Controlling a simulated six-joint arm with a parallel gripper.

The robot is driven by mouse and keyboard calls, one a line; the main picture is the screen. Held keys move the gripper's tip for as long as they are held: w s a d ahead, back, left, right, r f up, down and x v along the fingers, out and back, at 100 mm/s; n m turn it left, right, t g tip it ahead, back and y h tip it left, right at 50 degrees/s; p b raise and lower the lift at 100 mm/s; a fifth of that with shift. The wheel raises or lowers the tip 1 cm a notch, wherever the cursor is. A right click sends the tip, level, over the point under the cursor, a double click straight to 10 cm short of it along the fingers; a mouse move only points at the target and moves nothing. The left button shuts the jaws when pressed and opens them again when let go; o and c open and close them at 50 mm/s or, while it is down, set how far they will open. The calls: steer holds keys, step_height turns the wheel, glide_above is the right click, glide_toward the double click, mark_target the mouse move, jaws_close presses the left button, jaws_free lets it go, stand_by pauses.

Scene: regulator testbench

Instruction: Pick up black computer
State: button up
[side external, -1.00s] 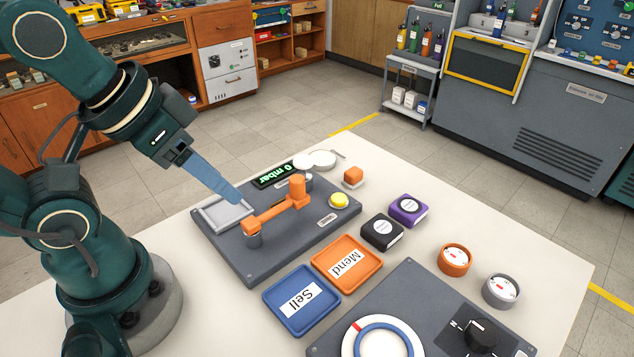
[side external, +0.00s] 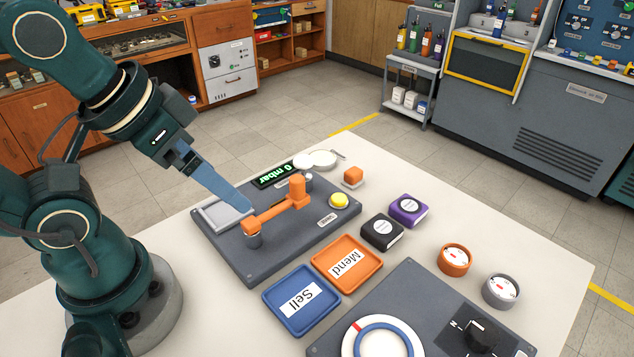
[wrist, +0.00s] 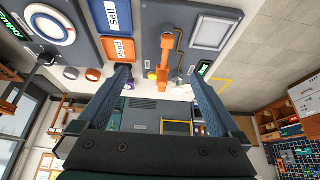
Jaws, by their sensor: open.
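The black computer (side external: 382,232), a small black box with a round pale dial on top, sits on the white table in the side external view. It lies just right of the orange Mend tray (side external: 346,263) and in front of a purple box of the same kind (side external: 408,211). My gripper (side external: 244,207) is open over the grey test plate, left of the black computer and well apart from it. In the wrist view my gripper (wrist: 160,72) shows two spread fingers with no object held. The left finger seems to hide most of the black computer there.
An orange pipe arm (side external: 275,212) stands on the test plate (side external: 250,272) close to my fingers. A blue Sell tray (side external: 301,299) lies in front of the Mend tray. Orange (side external: 455,259) and grey (side external: 500,291) round gauges stand to the right, with clear table around them.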

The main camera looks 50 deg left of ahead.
steer(key=w+r+n+t, duration=0.2)
steer(key=w+r, duration=0.2)
steer(key=w, duration=0.2)
steer(key=m+g, duration=0.2)
steer(key=g, duration=0.1)
glide_above(382, 227)
steer(key=s, duration=0.2)
step_height(382, 227, down, 14)
steer(key=shift+a+r, duration=0.1)
steer(key=shift+f, duration=0.65)
steer(key=shift+x, duration=2.1)
